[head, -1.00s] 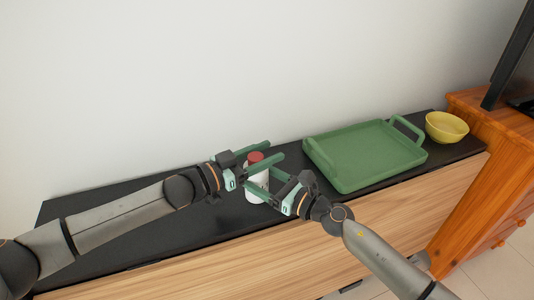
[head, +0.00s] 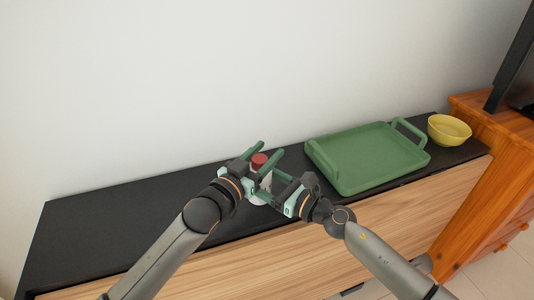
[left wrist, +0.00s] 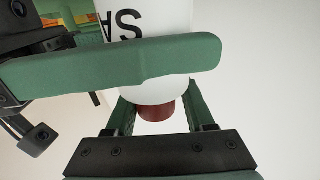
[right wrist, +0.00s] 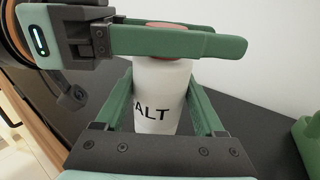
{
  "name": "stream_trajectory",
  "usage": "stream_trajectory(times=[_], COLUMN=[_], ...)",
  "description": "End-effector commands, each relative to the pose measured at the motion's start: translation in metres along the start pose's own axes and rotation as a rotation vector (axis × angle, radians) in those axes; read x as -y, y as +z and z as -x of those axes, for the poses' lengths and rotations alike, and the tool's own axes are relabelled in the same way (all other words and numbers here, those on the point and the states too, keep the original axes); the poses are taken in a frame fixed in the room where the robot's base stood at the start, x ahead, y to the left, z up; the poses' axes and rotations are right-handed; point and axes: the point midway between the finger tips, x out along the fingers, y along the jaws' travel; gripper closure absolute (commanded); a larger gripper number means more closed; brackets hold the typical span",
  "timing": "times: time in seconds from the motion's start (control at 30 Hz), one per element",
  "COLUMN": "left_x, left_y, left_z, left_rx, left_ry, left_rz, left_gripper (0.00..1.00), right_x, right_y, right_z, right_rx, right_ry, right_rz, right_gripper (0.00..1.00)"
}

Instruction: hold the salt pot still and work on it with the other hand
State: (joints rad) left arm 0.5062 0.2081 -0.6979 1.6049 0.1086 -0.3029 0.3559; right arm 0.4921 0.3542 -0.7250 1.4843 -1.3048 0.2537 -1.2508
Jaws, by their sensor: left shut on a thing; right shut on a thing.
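The salt pot (head: 258,201) is white with a red lid (head: 259,160) and stands upright on the black cabinet top. My left gripper (head: 273,149) is shut on the red lid, with a finger on each side; the lid also shows between its fingers in the left wrist view (left wrist: 157,112). My right gripper (head: 266,184) is shut on the white body below, where the letters "ALT" show in the right wrist view (right wrist: 155,95). The two grippers are close together, the left above the right. Fingers hide part of the pot in the head view.
A green tray (head: 350,181) with raised handles lies to the right of the pot. A yellow bowl (head: 449,130) stands beyond it at the far right. The black top (head: 120,222) is clear on the left. A pale wall (head: 200,80) runs behind.

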Motion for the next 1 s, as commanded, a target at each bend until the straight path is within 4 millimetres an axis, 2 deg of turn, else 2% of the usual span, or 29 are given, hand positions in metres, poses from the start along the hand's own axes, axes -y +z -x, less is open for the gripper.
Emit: stream_trajectory(times=[0.03, 0.4, 0.87, 0.9, 1.0], left_x=[-0.009, -0.003, 0.0, 0.0, 0.001], left_y=[-0.001, -0.001, 0.001, 0.001, 0.002], left_z=[0.0, 0.0, 0.0, 0.0, 0.0], left_rx=[-0.005, -0.001, 0.005, 0.006, 0.006], left_ry=[-0.008, -0.125, -0.141, -0.141, -0.142], left_rz=[0.018, 0.015, 0.015, 0.014, 0.013], left_gripper=[1.0, 1.0, 1.0, 0.44, 0.33], right_x=[-0.003, -0.004, -0.005, -0.005, -0.005], right_y=[-0.001, -0.001, -0.001, -0.001, -0.001], right_z=[-0.001, -0.002, -0.002, -0.002, -0.001], right_rx=[-0.001, -0.001, -0.002, -0.002, -0.002], right_ry=[0.006, 0.009, 0.011, 0.012, 0.011], right_rz=[0.001, 0.003, 0.003, 0.002, 0.002], right_gripper=[0.92, 0.92, 0.92, 0.92, 0.92])
